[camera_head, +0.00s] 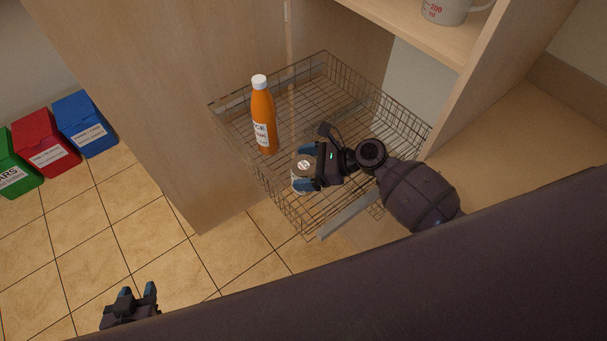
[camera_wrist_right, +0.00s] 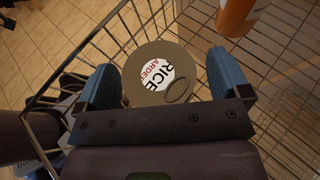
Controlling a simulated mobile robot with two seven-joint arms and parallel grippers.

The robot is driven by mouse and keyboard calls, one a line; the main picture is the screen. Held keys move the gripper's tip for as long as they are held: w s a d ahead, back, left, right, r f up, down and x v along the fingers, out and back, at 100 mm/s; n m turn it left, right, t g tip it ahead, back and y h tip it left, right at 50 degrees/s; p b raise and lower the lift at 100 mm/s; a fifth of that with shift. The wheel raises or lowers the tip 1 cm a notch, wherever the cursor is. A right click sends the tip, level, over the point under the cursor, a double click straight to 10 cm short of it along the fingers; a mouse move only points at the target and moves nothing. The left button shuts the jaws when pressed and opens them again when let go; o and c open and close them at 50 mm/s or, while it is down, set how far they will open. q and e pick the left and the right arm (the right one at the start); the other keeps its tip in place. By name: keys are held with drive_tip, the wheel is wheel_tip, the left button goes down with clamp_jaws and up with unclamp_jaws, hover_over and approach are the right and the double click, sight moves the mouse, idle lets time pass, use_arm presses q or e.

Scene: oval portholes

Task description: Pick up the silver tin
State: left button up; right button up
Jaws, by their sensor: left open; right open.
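The silver tin (camera_head: 297,184) stands in the wire basket (camera_head: 330,62), near its front left side. Its round lid with a red and white label faces up in the right wrist view (camera_wrist_right: 152,77). My right gripper (camera_head: 307,168) is open, with one blue finger on each side of the tin. It also shows in the right wrist view (camera_wrist_right: 163,80), where I cannot tell whether the fingers touch the tin. My left gripper (camera_head: 138,292) is open and empty, low over the tiled floor at the lower left, far from the tin.
An orange bottle (camera_head: 263,118) with a white cap stands in the basket behind the tin. Wooden cabinet panels (camera_head: 130,90) flank the basket. A measuring cup (camera_head: 445,11) sits on the shelf above. Green, red (camera_head: 46,140) and blue bins stand at the left.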

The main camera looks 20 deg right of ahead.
drive_tip(key=shift+a+f, duration=0.1)
drive_tip(key=shift+a, duration=0.05)
drive_tip(key=c, duration=1.1)
drive_tip(key=shift+c, duration=0.8)
